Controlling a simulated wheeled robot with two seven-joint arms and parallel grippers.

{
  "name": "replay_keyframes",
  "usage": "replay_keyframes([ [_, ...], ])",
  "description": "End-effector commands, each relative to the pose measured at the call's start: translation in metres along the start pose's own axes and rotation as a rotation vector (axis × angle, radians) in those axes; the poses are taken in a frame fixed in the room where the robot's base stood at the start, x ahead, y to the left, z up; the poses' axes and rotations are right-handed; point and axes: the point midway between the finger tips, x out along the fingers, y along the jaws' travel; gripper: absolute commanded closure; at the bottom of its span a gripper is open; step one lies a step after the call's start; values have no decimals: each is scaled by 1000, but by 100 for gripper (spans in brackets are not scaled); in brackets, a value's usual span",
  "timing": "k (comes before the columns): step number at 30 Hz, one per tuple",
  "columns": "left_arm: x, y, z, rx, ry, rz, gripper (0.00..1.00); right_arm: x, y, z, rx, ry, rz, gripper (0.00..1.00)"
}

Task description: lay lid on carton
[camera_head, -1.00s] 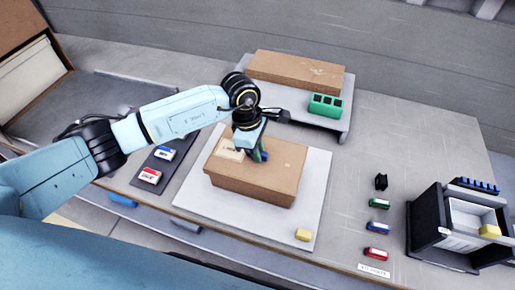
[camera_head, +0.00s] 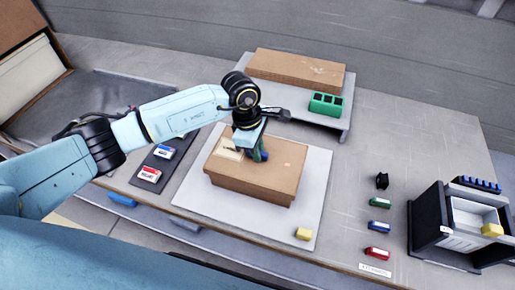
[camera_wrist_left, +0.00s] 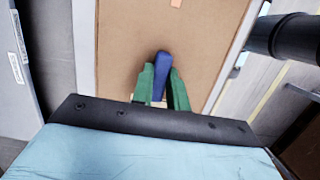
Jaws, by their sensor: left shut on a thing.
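The carton (camera_head: 250,188) is a brown box on a white mat in the middle of the bench in the head view. The flat brown lid (camera_head: 285,158) lies over its top, and I see no clear gap between them. In the left wrist view the lid (camera_wrist_left: 125,40) fills the middle, with an upright blue grip (camera_wrist_left: 161,68) on it. My left gripper (camera_head: 261,154) is above the lid. Its green fingers (camera_wrist_left: 161,85) are shut on the blue grip. The gripper hides part of the lid. My right gripper is not in view.
A grey raised stand at the back holds a long brown board or box (camera_head: 298,70) and a green block with square holes (camera_head: 326,104). A yellow block (camera_head: 304,234) sits on the white mat (camera_head: 312,185). Small coloured blocks and a black rack (camera_head: 432,238) stand at right.

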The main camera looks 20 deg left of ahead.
Motion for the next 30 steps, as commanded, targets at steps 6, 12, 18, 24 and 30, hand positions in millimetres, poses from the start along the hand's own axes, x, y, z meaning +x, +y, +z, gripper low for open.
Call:
replay_keyframes([
  [6,2,0,0,0,0,1,100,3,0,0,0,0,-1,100],
  [12,2,0,0,0,0,0,100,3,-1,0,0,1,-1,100],
  [18,2,0,0,0,0,0,61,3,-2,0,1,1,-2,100],
  [24,2,0,0,0,0,0,59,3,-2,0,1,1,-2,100],
  [30,-6,1,-1,0,-1,1,59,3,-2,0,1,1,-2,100],
])
